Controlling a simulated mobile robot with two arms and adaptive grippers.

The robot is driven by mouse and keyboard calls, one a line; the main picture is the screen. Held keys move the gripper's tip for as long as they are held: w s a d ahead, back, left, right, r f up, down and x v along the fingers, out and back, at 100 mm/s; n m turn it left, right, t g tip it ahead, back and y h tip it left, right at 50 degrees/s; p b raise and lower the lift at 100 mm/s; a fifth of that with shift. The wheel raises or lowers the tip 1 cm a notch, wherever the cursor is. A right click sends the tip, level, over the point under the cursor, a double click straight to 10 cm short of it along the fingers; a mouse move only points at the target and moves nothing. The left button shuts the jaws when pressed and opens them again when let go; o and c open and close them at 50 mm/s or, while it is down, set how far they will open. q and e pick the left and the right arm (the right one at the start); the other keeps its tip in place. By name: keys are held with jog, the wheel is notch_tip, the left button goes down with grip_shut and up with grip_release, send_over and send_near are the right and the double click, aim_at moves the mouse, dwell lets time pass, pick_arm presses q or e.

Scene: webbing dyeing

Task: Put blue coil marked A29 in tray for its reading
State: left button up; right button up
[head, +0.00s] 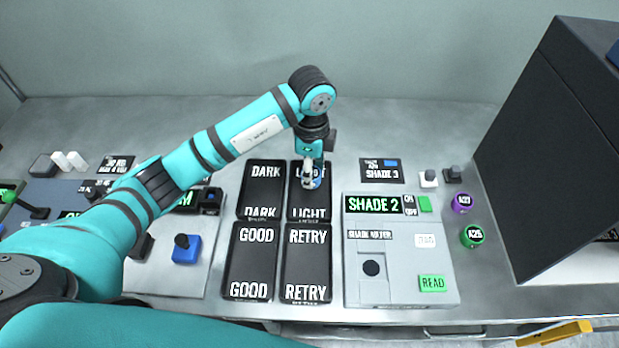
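A blue coil (317,183) is at the LIGHT tray (309,214), partly hidden by my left gripper; its mark cannot be read. My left gripper (308,184) points down over this tray with its fingertips at the coil. Whether the fingers are closed on it, and whether the coil rests on the tray, is unclear. The DARK tray (261,190), GOOD tray (252,262) and RETRY tray (307,264) look empty. The grey shade meter (400,270) has a green display (373,204) reading SHADE 2. A black card (381,171) reads SHADE 3. My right gripper is out of view.
A purple coil A27 (462,203) and a green coil A25 (472,236) lie right of the meter. A large dark box (545,150) stands at the right.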

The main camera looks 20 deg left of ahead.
pick_arm(q)
jog(key=shift+f, duration=0.75)
notch_tip(320, 180, down, 3)
jog(key=shift+a+f+p, duration=0.1)
jog(key=shift+a+p, duration=0.05)
jog(key=shift+p, duration=0.3)
jog(key=shift+f, duration=0.25)
jog(key=o, duration=1.2)
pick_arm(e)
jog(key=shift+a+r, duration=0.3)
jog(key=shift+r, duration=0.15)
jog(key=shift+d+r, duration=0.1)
